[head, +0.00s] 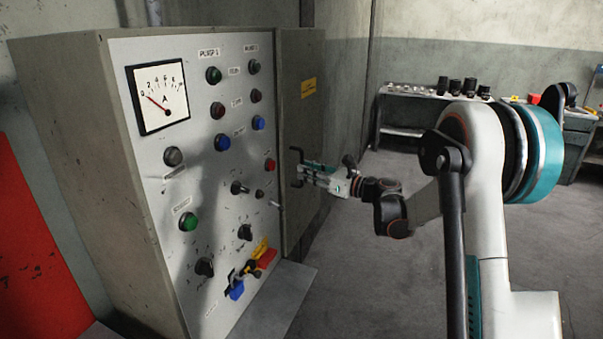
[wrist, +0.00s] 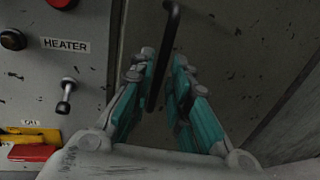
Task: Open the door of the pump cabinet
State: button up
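The pump cabinet is a worn grey box. Its grey door (head: 300,120), with a yellow label, stands just right of the control panel and looks closed. A dark bar handle (head: 294,150) stands out from the door; in the wrist view the handle (wrist: 172,22) runs down from the top centre. My gripper (head: 304,172) is at the handle. In the wrist view my gripper (wrist: 161,65) is open, with a teal-padded finger on each side of the bar. The bar lies close to the left finger, with a gap on the right; I cannot tell whether it touches.
The control panel (head: 185,245) carries a gauge, lamps, knobs and switches. Coloured levers (head: 262,255) stick out at its lower right, and a grey plate (head: 290,290) juts out below. A bench (head: 420,93) with parts stands at the back. The floor (head: 370,280) right of the cabinet is clear.

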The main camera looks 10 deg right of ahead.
jog(key=shift+x, duration=1.4)
grip_shut()
